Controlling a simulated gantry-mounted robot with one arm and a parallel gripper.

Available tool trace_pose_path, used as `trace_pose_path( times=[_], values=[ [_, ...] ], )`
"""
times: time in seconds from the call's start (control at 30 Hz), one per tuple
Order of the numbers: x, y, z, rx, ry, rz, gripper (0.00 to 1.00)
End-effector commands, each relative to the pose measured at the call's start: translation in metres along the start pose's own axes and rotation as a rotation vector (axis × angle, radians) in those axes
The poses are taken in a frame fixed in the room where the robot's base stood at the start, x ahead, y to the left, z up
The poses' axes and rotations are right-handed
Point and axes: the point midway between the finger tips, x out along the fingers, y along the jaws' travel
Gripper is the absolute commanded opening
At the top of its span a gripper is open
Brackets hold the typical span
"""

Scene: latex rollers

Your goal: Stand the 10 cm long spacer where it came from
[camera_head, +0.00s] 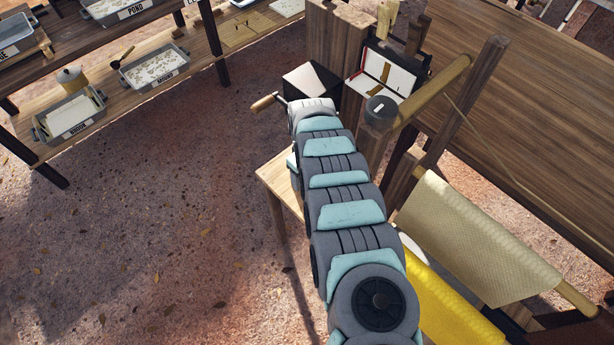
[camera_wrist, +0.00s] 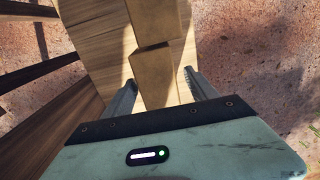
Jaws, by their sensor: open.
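In the wrist view my gripper (camera_wrist: 160,78) is open, with one dark finger on each side of a brown wooden block (camera_wrist: 151,59). The block shows a flat end and a side, and I see gaps between it and both fingers. A second brown wooden piece (camera_wrist: 151,22) lies just beyond it, touching or overlapping it in the picture. I cannot tell from the frames which piece is the 10 cm spacer, or its length. Both are over a pale wooden surface (camera_wrist: 100,30). In the head view my own arm hides the gripper and these pieces.
A small wooden table (camera_head: 273,177) stands beside my arm. A crank handle (camera_head: 265,103), a dark box with a pale top (camera_head: 311,80) and an open case (camera_head: 382,70) are near the arm's far end. A roller with pale sheet (camera_head: 480,240) is at right. Shelves with trays (camera_head: 155,68) stand left.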

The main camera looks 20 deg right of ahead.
Motion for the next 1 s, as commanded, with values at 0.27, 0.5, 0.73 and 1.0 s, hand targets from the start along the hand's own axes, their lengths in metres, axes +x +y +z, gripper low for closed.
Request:
trace_pose_path(
  times=[0.27, 0.5, 0.73, 1.0],
  values=[
    [-0.043, 0.003, -0.001, 0.0, 0.002, 0.006, 0.67],
    [-0.079, 0.002, 0.001, 0.002, 0.0, 0.004, 0.67],
    [-0.103, 0.002, 0.0, 0.0, 0.001, 0.004, 0.67],
    [-0.11, 0.001, 0.0, 0.0, 0.002, 0.003, 0.71]
  ],
)
